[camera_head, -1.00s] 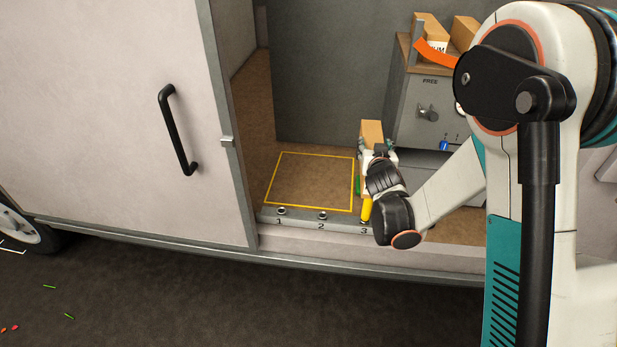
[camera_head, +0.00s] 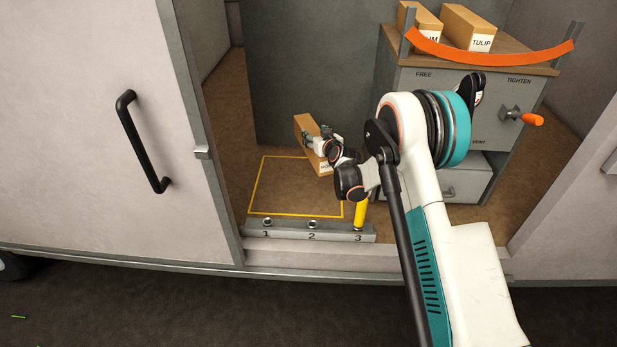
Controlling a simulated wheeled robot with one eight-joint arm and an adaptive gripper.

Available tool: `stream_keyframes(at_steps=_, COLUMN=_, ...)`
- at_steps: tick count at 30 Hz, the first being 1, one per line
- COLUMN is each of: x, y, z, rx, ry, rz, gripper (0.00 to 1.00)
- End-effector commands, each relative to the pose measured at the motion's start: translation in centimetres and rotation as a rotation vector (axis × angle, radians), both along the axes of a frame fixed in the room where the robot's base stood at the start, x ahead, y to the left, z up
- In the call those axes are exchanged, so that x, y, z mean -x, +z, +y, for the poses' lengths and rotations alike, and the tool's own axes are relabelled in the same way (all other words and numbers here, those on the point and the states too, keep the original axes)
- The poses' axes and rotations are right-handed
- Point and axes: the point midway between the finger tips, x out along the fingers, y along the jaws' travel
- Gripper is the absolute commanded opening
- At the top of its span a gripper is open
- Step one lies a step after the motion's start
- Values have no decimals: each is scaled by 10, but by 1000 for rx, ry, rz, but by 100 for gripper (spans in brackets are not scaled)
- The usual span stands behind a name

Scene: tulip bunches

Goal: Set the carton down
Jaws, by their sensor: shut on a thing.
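My gripper (camera_head: 318,143) is shut on a brown carton (camera_head: 305,125) inside the van's open side. The carton is tilted, with a white label low on its side, partly hidden by my gripper. It is over the back right part of a yellow outlined rectangle (camera_head: 262,185) on the brown floor. I cannot tell whether its lower end touches the floor.
A grey strip (camera_head: 290,232) numbered 1, 2, 3 runs along the front edge, with a yellow peg (camera_head: 361,210) at 3. A grey cabinet (camera_head: 440,105) at right carries two cartons, one labelled TULIP (camera_head: 478,28), behind an orange strap (camera_head: 490,57). The sliding door (camera_head: 90,120) is at left.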

Motion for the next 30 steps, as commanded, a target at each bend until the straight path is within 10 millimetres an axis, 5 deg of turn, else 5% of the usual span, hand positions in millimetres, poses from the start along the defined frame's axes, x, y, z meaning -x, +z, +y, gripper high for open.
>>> stream_keyframes(at_steps=13, x=0, y=-105, z=0, rx=0, ry=-1, rz=-1, gripper=11)
stream_keyframes(at_steps=30, x=0, y=-162, z=0, rx=0, ry=-2, rz=-1, gripper=11)
